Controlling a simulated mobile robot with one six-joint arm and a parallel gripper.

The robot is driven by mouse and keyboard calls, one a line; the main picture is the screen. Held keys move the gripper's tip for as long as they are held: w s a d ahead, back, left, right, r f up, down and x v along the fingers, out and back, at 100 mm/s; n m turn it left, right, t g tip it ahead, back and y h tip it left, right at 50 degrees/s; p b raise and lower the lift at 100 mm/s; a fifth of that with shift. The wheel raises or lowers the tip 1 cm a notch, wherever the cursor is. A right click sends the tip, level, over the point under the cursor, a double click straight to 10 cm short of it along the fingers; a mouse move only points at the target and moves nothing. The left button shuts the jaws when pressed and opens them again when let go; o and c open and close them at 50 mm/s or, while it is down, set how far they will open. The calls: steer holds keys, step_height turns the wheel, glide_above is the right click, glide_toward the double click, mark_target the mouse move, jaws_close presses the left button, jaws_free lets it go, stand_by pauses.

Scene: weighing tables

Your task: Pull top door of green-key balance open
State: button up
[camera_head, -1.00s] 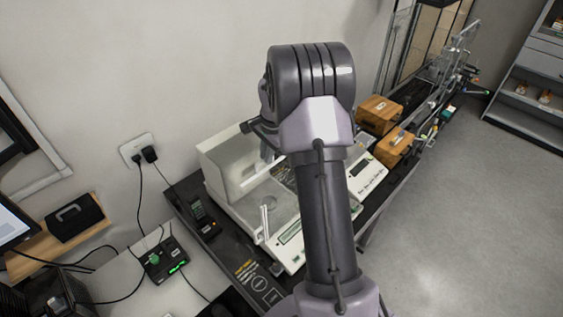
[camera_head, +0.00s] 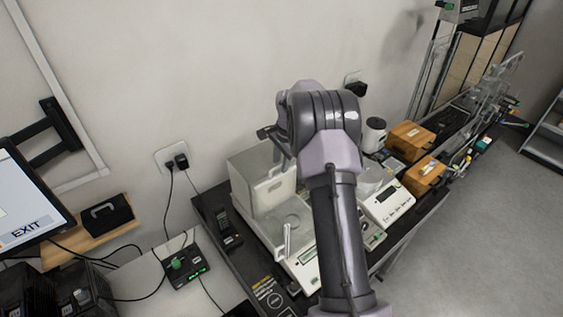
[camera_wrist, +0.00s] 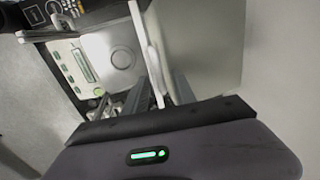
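The white balance with a clear draft-shield chamber (camera_head: 262,185) stands on the dark table, left of my arm. Its round pan and display show in the wrist view, where the balance (camera_wrist: 80,62) has a small green spot near its front. A pale upright bar or handle (camera_wrist: 153,62) and a large translucent panel (camera_wrist: 205,45) lie close in front of the wrist. My gripper (camera_wrist: 158,88) has its two grey fingers apart, with the pale bar between or just beyond them; contact is unclear. In the head view my gripper (camera_head: 275,140) is over the chamber's top, partly hidden by my wrist.
A second white balance (camera_head: 392,203) stands to the right, with wooden boxes (camera_head: 410,138) behind it. A black handset (camera_head: 226,230) is left of the chamber. The wall is close behind.

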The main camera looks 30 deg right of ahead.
steer(key=s+r+p, duration=0.1)
steer(key=s+r, duration=0.2)
steer(key=r, duration=1.4)
steer(key=shift+s+d, duration=0.15)
steer(key=shift+s, duration=0.05)
steer(key=s+a+f+n+t+b, duration=0.1)
steer(key=s+a+f+n+b, duration=0.25)
steer(key=s+a+b, duration=0.6)
steer(key=s+a+f+n+t+b, duration=0.15)
steer(key=s+a+n+b, duration=0.4)
steer(key=a, duration=0.75)
steer(key=s+a+f+n+y+b, duration=0.1)
steer(key=s+a+f+n+b, duration=0.1)
steer(key=s+f, duration=0.4)
steer(key=s+a+f+n+t+b, duration=0.1)
steer(key=s+a+f+b, duration=0.4)
steer(key=s, duration=0.4)
steer(key=shift+s+a+f+n+y+b, duration=0.2)
steer(key=shift+s+f+n+y+b, duration=0.15)
steer(key=shift+f+b, duration=0.3)
steer(key=shift+r, duration=0.1)
